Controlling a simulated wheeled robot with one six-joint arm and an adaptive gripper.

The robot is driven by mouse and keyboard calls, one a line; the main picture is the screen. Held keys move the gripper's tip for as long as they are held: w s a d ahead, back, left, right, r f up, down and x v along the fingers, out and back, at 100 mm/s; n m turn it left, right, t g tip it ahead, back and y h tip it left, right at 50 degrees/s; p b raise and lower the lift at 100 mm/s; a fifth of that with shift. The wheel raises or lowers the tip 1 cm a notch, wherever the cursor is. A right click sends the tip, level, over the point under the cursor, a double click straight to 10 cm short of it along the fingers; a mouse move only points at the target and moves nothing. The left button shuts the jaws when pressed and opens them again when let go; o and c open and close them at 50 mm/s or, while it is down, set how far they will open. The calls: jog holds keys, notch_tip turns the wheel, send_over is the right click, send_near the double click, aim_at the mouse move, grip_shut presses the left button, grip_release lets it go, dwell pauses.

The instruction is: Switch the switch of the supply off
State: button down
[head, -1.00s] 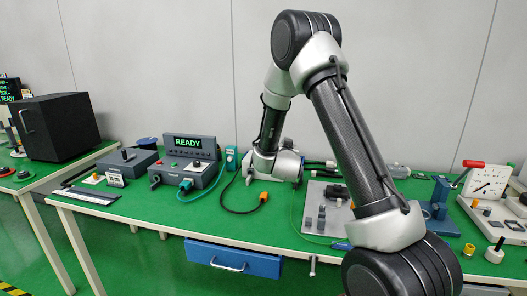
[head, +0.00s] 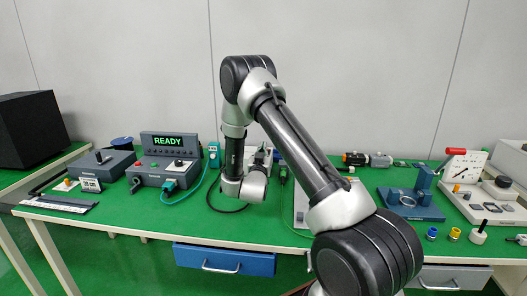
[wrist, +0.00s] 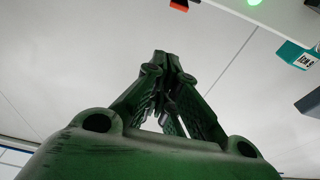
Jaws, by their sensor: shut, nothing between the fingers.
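In the head view, a grey console (head: 150,179) with a green READY display (head: 168,141) stands on the left part of the green bench. It has a white dial plate with a dark knob (head: 179,163) and a teal plug with a cable in its front. Left of it is a dark grey box (head: 92,168) with an upright black lever (head: 99,157). I cannot tell which one is the supply, or its switch position. My gripper (wrist: 163,62) is shut and empty in the wrist view, its fingers facing a pale surface. In the head view my arm hides the fingers.
A teal labelled block (wrist: 297,55) and an orange part (wrist: 180,4) show at the wrist view's edges. A blue fixture (head: 410,203) and a gauge panel (head: 462,172) stand right on the bench. A black box (head: 32,130) stands far left. A blue drawer (head: 224,260) is below.

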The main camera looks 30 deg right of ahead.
jog(key=x, duration=0.9)
jog(key=f, duration=0.2)
jog(key=shift+s+a+f, duration=0.25)
jog(key=shift+f, duration=0.15)
jog(key=shift+s+f, duration=0.15)
jog(key=shift+f, duration=0.45)
jog(key=shift+f, duration=0.1)
